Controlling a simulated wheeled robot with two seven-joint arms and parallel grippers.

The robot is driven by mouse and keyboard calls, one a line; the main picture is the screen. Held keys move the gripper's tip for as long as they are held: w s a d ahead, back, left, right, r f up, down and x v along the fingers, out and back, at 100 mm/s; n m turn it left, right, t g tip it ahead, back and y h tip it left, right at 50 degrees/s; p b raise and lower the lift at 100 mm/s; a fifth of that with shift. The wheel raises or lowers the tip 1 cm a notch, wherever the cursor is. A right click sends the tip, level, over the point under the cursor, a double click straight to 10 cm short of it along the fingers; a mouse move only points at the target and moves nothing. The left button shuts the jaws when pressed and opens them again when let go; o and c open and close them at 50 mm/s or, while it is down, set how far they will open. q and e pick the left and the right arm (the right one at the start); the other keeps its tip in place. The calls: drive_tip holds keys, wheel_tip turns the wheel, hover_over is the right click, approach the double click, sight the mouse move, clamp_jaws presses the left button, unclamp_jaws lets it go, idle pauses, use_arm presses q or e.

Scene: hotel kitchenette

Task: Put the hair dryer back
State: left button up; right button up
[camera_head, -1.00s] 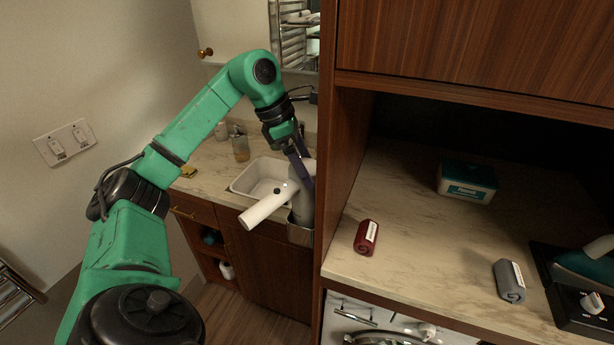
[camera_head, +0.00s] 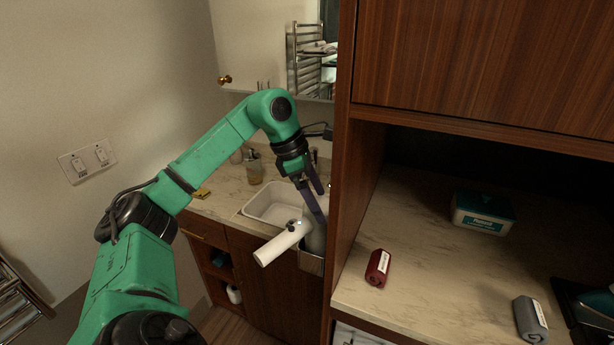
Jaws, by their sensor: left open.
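The hair dryer is at the front right edge of the sink counter, next to the wooden cabinet side. Its white tube-shaped part (camera_head: 281,245) points left and toward me, and its greyer body (camera_head: 316,238) stands in or just above a metal holder (camera_head: 311,263) on the counter front. How deep it sits in the holder I cannot tell. My left gripper (camera_head: 320,207) is open, its dark fingers pointing down at the dryer's top. Whether a finger touches the dryer is unclear. My right gripper is out of view.
A white sink (camera_head: 268,203) lies behind the dryer, with a soap bottle (camera_head: 255,168) farther back. The tall wooden panel (camera_head: 349,215) closes off the right.

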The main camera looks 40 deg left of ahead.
use_arm(q)
drive_tip(key=p+v, duration=0.2)
drive_tip(key=v, duration=0.8)
drive_tip(key=shift+r, duration=0.15)
